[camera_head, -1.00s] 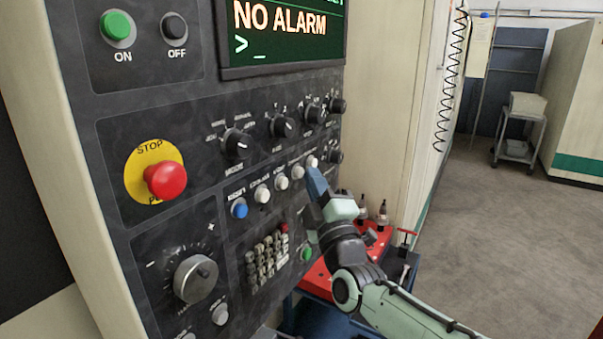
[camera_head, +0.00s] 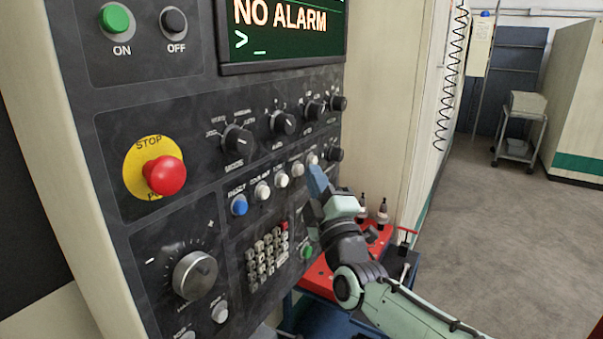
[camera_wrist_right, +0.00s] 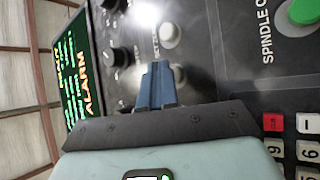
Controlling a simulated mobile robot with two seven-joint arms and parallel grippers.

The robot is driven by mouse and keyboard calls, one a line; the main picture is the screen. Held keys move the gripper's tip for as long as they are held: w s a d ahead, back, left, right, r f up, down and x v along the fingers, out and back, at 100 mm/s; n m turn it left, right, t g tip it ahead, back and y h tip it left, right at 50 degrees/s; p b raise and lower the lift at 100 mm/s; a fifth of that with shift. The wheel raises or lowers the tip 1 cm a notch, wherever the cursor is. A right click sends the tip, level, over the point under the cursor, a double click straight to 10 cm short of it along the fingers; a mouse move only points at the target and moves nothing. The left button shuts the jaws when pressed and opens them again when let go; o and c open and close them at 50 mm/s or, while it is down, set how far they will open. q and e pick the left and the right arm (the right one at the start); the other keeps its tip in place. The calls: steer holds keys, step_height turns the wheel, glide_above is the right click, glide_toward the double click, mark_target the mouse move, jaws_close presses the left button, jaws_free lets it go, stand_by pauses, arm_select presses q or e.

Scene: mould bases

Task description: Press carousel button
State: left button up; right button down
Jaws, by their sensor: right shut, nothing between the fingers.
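A row of round buttons crosses the dark control panel (camera_head: 120,220), with a blue one (camera_head: 239,205) at the left and several white ones to its right. The carousel label is too small to read in the head view. My right gripper (camera_head: 314,168) has its blue fingers together and empty, with the tips just below the rightmost white button (camera_head: 312,158). I cannot tell whether they touch the panel. In the right wrist view the shut fingers (camera_wrist_right: 158,70) point towards a white button (camera_wrist_right: 170,35), whose label is only partly legible. My left gripper is not in view.
A red emergency stop (camera_head: 164,175) and black knobs (camera_head: 237,140) stick out of the panel. The screen (camera_head: 290,30) reads NO ALARM. A keypad (camera_head: 266,255) lies below the row. A red-topped cart (camera_head: 320,281) stands behind my arm. Open floor lies at the right.

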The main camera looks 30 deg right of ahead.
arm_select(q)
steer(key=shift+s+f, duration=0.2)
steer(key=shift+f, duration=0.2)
arm_select(e)
steer(key=shift+s+d, duration=0.2)
steer(key=shift+s, duration=0.25)
arm_select(q)
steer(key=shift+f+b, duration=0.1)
steer(key=shift+b, duration=0.2)
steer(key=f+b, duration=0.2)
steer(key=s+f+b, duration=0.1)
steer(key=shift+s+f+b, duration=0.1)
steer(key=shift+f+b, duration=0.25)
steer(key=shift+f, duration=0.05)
arm_select(e)
steer(key=s, duration=0.1)
steer(key=s+d, duration=0.1)
steer(key=s, duration=0.1)
steer(key=s+d, duration=0.1)
steer(key=shift+s+d, duration=0.15)
steer(key=shift+s, duration=0.05)
stand_by(2.7)
